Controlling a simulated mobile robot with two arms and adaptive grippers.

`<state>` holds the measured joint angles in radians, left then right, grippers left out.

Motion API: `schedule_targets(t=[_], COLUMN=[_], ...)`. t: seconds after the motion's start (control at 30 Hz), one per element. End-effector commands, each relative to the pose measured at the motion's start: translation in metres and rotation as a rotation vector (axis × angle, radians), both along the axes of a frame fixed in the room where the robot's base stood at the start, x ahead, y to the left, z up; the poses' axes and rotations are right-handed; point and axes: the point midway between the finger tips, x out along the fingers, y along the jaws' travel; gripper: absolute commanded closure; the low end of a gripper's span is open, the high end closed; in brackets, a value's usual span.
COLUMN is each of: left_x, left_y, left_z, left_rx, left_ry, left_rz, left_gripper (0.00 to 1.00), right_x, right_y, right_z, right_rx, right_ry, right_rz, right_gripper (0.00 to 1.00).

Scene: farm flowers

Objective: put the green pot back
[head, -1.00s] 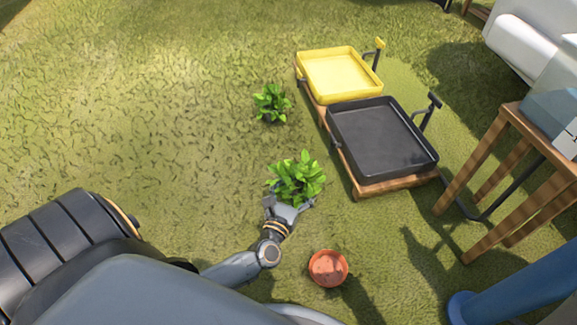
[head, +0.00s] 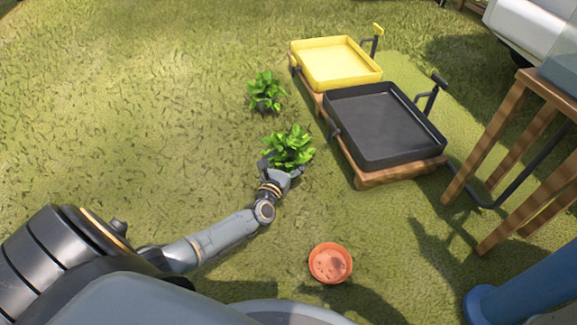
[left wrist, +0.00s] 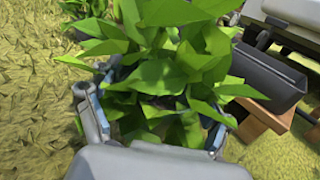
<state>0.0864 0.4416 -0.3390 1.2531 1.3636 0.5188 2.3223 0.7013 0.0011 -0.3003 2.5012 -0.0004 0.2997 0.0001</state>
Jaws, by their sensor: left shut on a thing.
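A leafy green plant (head: 287,146) is in my left gripper (head: 281,170), low over the grass beside the black tray. In the left wrist view the leaves (left wrist: 170,75) fill the space between the two fingers (left wrist: 155,125) and spill over them. The fingers are shut on the plant's base. The leaves hide most of the pot, so its colour and whether it touches the ground cannot be told. A second leafy plant (head: 266,88) stands on the grass farther away, its small dark pot partly showing. My right gripper is not in view.
A black tray (head: 386,155) and a yellow tray (head: 335,84) sit on a wooden base at right. An empty-looking orange pot (head: 330,263) stands on the grass nearer me. A wooden table (head: 496,140) is at far right. Grass at left is clear.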

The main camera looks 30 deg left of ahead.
Motion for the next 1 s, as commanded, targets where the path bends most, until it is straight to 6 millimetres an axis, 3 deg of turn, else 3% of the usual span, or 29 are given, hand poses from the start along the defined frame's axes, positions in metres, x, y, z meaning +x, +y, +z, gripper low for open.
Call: schedule_targets(t=[0.2,0.6,0.63,0.7,0.73,1.0], left_x=[0.004,0.003,0.003,0.003,0.003,0.003], left_y=[0.003,0.003,0.003,0.002,0.002,0.002], left_z=[-0.033,-0.036,-0.038,-0.037,-0.037,-0.037], left_rx=[0.001,0.001,0.001,0.000,0.000,0.000], left_ry=[-0.002,-0.002,0.001,0.000,0.000,0.000], left_rz=[0.000,0.002,0.001,0.001,0.001,0.001], left_gripper=[0.63,0.63,0.18,0.04,0.00,0.00], right_x=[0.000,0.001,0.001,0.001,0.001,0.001], right_y=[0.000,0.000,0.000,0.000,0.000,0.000], right_z=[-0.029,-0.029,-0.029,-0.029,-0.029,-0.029], right_rx=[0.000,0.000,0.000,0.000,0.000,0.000], right_ry=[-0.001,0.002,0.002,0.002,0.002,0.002], right_rz=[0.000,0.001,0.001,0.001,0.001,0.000], right_gripper=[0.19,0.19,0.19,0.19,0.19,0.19])
